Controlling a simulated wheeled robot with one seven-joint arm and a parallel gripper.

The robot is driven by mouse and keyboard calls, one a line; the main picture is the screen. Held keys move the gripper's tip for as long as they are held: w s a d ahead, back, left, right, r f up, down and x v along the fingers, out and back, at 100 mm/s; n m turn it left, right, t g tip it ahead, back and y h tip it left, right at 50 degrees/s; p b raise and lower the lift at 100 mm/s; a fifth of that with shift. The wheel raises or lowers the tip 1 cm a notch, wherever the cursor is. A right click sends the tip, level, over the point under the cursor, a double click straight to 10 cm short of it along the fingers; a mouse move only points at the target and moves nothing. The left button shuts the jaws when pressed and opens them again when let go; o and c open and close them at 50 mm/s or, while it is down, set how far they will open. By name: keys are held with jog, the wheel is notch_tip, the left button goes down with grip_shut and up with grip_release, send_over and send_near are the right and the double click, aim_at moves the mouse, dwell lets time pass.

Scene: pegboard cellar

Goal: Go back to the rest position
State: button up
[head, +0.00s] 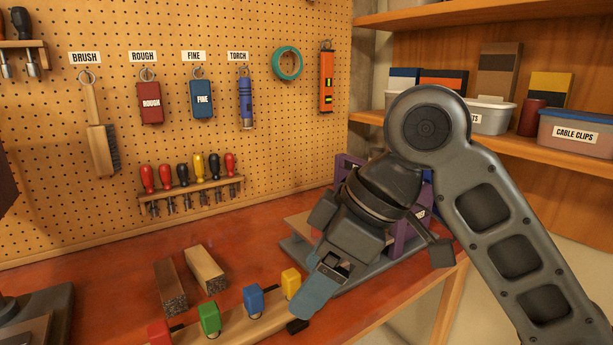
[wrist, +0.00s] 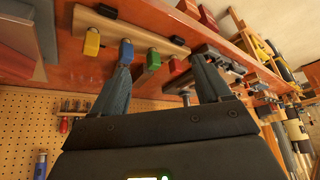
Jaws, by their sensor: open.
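My gripper (head: 316,294) hangs over the front of the red workbench in the head view, by the right end of a wooden strip with coloured blocks. In the wrist view my gripper (wrist: 161,66) has its two fingers spread wide, with nothing held between them. The wrist picture is tipped over, with the bench at its top. How far the fingertips are from the blocks I cannot tell.
The strip carries red (head: 159,332), green (head: 209,318), blue (head: 253,299) and yellow (head: 290,282) blocks. Two wooden pieces (head: 205,269) lie behind it. A purple rack (head: 349,163) stands partly behind my arm. The pegboard (head: 270,110) backs the bench.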

jog(key=s+a+f+m+t+y, duration=0.2)
jog(key=a+f+m+t+y, duration=0.2)
jog(key=a+f+m+y, duration=0.3)
jog(key=s+d+f+m+t+h, duration=0.75)
jog(key=s+d+f+m, duration=0.25)
jog(key=s+d+f, duration=0.3)
jog(key=s+d+r+t+h, duration=0.1)
jog(key=s+d+r+h, duration=0.1)
jog(key=s+d, duration=0.5)
jog(key=s+d+r+n+t+h, duration=0.1)
jog(key=s+d, duration=0.6)
jog(key=s, duration=0.7)
jog(key=shift+d+r+n+h, duration=0.15)
jog(key=shift+r+n+h, duration=0.25)
jog(key=shift+h, duration=0.65)
